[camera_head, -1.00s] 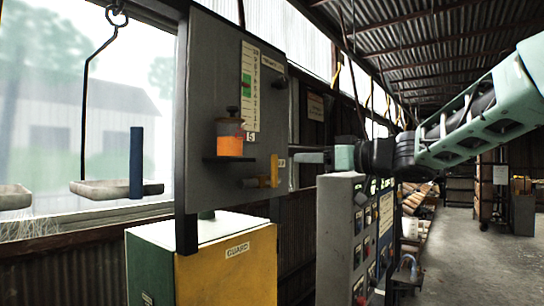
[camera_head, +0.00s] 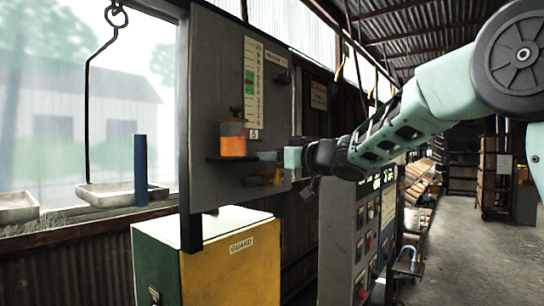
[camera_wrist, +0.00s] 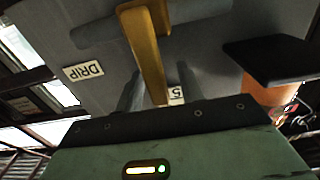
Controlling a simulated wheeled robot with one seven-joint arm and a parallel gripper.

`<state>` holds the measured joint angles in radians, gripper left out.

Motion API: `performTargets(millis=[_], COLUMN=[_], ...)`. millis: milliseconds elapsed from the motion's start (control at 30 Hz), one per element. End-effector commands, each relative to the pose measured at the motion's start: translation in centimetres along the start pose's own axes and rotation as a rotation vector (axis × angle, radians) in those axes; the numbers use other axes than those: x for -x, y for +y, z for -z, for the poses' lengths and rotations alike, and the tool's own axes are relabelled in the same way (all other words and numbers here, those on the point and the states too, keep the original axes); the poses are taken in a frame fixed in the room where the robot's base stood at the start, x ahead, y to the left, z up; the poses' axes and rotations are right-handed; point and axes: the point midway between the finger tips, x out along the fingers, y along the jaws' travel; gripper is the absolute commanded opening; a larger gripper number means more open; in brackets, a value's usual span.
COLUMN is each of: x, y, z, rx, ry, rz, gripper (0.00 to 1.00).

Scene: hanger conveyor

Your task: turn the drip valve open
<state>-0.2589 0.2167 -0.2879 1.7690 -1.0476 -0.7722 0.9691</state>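The drip valve is a yellow lever (camera_wrist: 147,50) on the grey panel (camera_wrist: 215,65), beside a label reading DRIP (camera_wrist: 83,71). In the wrist view its free end lies between the two grey fingers of my gripper (camera_wrist: 160,92). The fingers are apart, with a gap showing on each side of the lever, and I see no grip on it. In the head view my gripper (camera_head: 268,157) is at the panel's lower right, partly hiding the yellow valve (camera_head: 262,180). A cup of orange liquid (camera_head: 233,146) sits left of it.
A dark shelf (camera_wrist: 278,60) juts from the panel near the gripper. A yellow-green guard box (camera_head: 230,265) stands below the panel, and a grey control cabinet (camera_head: 340,235) to the right. A hanging tray (camera_head: 120,194) and blue post (camera_head: 140,170) are at left.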

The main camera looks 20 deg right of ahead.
Motion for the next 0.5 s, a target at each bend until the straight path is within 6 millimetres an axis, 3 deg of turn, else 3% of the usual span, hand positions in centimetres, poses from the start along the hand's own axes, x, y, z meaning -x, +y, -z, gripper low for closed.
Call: performTargets(millis=[33,167,500], x=[0.02,0.03,0.07], y=[0.01,0.01,-0.12], z=[0.0,0.0,-0.05], rx=[0.0,0.0,0.021], ry=[0.0,0.0,0.001], rz=[0.0,0.0,0.0], gripper=[0.38,0.02,0.0])
